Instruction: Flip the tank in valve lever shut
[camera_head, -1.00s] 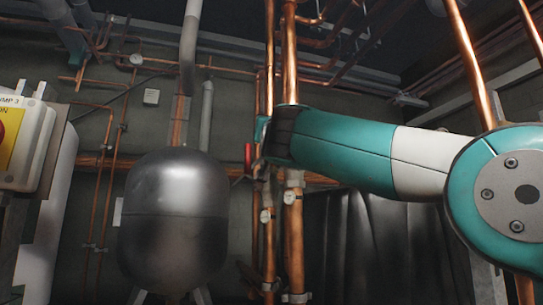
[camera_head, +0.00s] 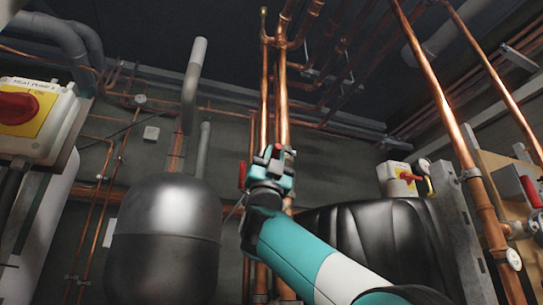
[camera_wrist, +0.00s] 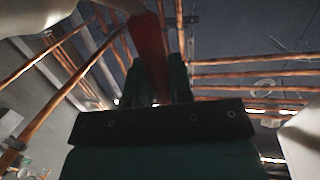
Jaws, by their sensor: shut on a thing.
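My gripper (camera_head: 273,160) is raised in front of the pair of upright copper pipes (camera_head: 282,100), right of the grey tank. In the wrist view my gripper (camera_wrist: 160,90) is shut on a red lever (camera_wrist: 148,45), which stands up between the two dark fingers. The grip covers the lever's lower part, and its valve body is hidden. In the head view, a red lever handle (camera_head: 242,174) shows just left of my gripper, upright. I cannot tell from this view whether it is the held one. No label naming the tank in valve is readable.
A grey tank (camera_head: 165,240) stands left of the pipes. A switch box with a red knob (camera_head: 30,118) is at the far left. A black tank (camera_head: 370,245), another switch box (camera_head: 398,180) and more copper pipes (camera_head: 445,110) are on the right.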

